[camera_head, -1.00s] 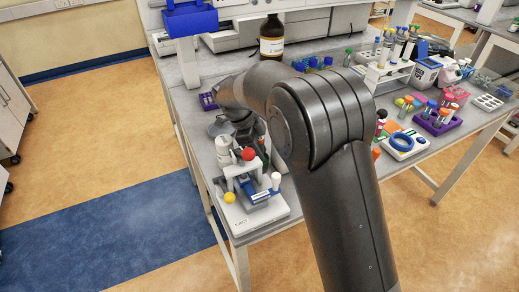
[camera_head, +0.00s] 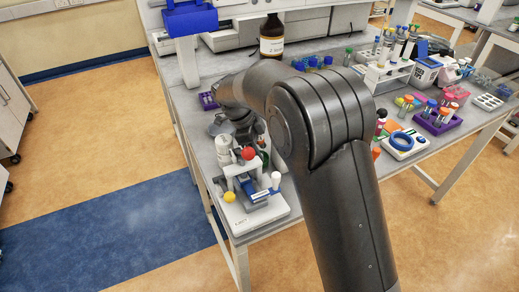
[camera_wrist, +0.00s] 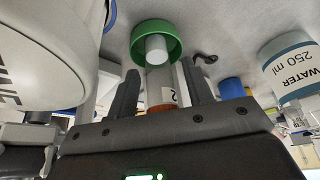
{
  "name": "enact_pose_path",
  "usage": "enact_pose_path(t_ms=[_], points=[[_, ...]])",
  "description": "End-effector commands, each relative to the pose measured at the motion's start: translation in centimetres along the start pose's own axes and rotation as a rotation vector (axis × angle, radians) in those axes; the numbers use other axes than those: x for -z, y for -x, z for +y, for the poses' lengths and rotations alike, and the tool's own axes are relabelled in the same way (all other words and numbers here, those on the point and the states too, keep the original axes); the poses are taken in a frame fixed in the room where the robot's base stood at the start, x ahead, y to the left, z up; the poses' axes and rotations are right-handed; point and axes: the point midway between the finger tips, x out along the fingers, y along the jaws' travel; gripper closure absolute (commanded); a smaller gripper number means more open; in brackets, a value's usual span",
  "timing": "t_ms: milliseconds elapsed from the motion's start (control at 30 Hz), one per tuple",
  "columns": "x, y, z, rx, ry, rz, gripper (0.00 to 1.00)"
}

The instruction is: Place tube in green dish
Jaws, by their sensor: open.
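In the wrist view a clear tube (camera_wrist: 160,82) with a label and an orange-brown end lies between my fingers. Its pale far end overlaps the opening of the green dish (camera_wrist: 155,27), a round ring on the grey table. Whether it rests on the dish floor I cannot tell. My gripper (camera_wrist: 160,85) is open, with a finger on each side of the tube and visible gaps. In the head view my arm hides most of the dish and tube, and the fingers are not clear.
In the wrist view a water bottle (camera_wrist: 287,65) stands to the right and a large white bottle (camera_wrist: 40,55) crowds the left. In the head view a white device with red and yellow knobs (camera_head: 250,210) stands at the table's front edge. A brown bottle (camera_head: 271,38) stands behind.

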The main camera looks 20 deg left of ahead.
Motion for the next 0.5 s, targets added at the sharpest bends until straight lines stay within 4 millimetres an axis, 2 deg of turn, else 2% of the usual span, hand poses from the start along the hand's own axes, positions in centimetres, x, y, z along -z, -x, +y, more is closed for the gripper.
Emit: enact_pose_path(t_ms=[300, 500], points=[[-0.1, 6.5, 0.0, 0.004, 0.001, -0.003, 0.53], [-0.1, 9.9, 0.0, 0.003, 0.000, -0.002, 0.53]])
